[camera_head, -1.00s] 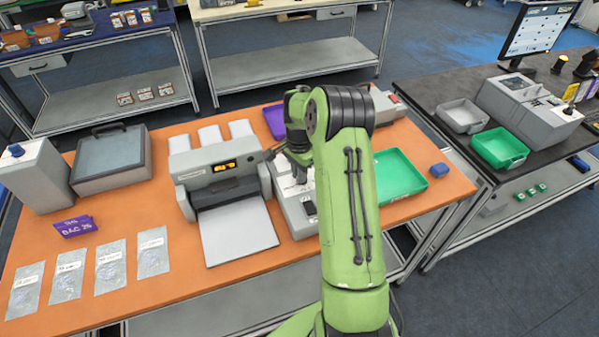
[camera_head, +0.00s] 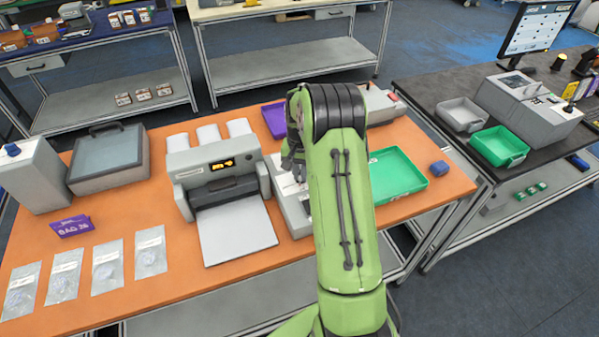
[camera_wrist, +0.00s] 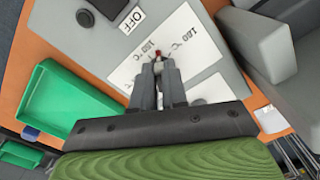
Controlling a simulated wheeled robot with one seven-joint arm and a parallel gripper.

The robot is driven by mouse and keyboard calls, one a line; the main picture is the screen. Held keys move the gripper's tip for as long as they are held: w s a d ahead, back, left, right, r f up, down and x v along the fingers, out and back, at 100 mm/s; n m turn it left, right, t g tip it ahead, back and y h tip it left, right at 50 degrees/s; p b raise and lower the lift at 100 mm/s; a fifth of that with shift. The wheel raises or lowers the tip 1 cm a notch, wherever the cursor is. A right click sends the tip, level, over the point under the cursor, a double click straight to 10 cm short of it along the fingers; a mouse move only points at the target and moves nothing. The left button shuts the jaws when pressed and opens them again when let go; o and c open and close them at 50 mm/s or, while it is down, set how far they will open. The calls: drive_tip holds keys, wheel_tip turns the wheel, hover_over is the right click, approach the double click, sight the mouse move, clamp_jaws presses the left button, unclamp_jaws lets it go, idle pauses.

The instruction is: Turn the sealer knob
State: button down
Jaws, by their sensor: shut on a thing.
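The sealer is a light grey box (camera_head: 294,208) on the orange table, partly hidden behind my arm. Its top plate shows in the wrist view (camera_wrist: 112,52) with an OFF label and white temperature labels marked in °C. The sealer knob (camera_wrist: 158,54) is small and grey with a red mark. It points between the temperature labels, away from OFF. My gripper (camera_wrist: 158,70) is shut on the knob, one finger on each side. In the head view my gripper (camera_head: 297,176) is down at the sealer's top and its fingertips are hard to make out.
A grey printer (camera_head: 212,170) stands close to the sealer's left. A green tray (camera_head: 405,182) and a small blue block (camera_head: 440,168) are on its right. A purple tray (camera_head: 273,120) lies behind. Clear bags lie at the table's front left.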

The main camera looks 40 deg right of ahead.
drive_tip(key=n, duration=0.5)
drive_tip(key=shift+s+d+n, duration=0.1)
drive_tip(key=shift+d+n, duration=0.1)
drive_tip(key=shift+n, duration=0.2)
drive_tip(key=shift+n+b, duration=0.3)
drive_tip(key=c, duration=1.2)
unclamp_jaws()
drive_tip(key=shift+o, duration=0.2)
wheel_tip(320, 180, up, 16)
drive_tip(key=p, duration=0.1)
drive_tip(key=shift+p, duration=0.3)
drive_tip(key=shift+f, duration=0.1)
